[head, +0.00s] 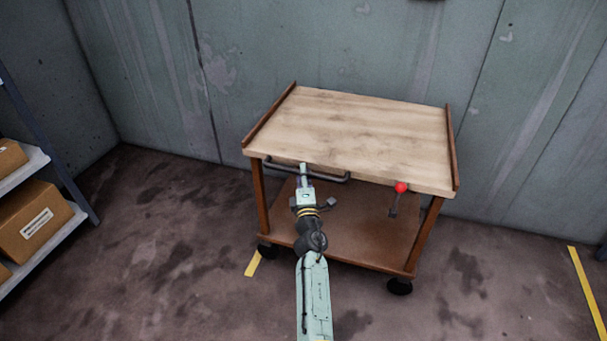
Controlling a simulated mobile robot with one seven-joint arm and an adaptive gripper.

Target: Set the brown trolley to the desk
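The brown trolley (360,135) stands against the back wall in the head view. It has a pale wooden top, a brown lower shelf (350,222), dark wheels and a grey bar handle (333,178) along its front edge. A red ball knob (401,187) on a lever shows at the front right. My gripper (303,168) is at the front edge of the trolley, at the left part of the handle. The fingers are too small to tell whether they are around the handle or only beside it. No desk is in view.
A shelf rack (48,220) with cardboard boxes (35,222) stands at the left. Yellow floor marks lie by the trolley's left front wheel (253,263) and at the right (587,290). The floor between rack and trolley is clear.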

